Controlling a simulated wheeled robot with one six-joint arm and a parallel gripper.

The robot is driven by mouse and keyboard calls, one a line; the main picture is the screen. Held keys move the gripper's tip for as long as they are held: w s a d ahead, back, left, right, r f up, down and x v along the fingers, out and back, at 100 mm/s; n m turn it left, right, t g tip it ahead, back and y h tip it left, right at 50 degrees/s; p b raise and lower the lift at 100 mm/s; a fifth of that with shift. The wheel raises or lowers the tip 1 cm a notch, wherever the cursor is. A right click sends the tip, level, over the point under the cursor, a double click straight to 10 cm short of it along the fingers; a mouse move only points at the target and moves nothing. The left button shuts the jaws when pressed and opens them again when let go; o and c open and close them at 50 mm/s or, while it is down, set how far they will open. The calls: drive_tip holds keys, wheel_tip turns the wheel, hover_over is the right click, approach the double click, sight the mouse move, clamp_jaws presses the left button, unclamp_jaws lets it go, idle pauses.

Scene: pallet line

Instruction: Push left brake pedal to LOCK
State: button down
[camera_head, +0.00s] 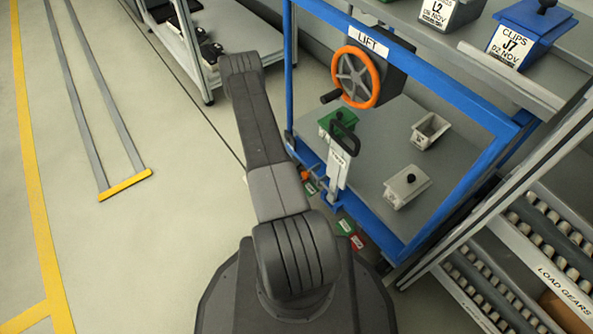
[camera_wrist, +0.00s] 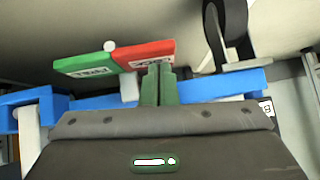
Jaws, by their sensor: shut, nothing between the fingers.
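In the wrist view a brake pedal (camera_wrist: 118,57) has a green half at left, a red half with upside-down lettering, probably LOCK, at right, and a small white knob near the join. My gripper (camera_wrist: 158,68) is shut and empty, its tips overlapping the lower edge of the red half; I cannot tell whether they touch. In the head view one green-and-red pedal (camera_head: 351,236) sits low at the cart's near corner. Another (camera_head: 309,182) sits farther along the blue base, partly hidden by my arm. My gripper is hidden there.
The blue cart frame (camera_head: 450,88) carries an orange LIFT wheel (camera_head: 357,77), a lever (camera_head: 342,157) and grey bins. A black caster (camera_wrist: 228,20) is right of the pedal. Roller racks (camera_head: 500,285) stand at right; the floor at left is open.

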drive_tip(key=shift+w+a+f+b, duration=0.2)
drive_tip(key=shift+f+b, duration=0.3)
drive_tip(key=shift+b, duration=0.15)
drive_tip(key=shift+w+a+f+b, duration=0.1)
drive_tip(key=shift+w+f+b, duration=0.1)
drive_tip(key=shift+b, duration=0.2)
drive_tip(key=shift+s+r, duration=0.1)
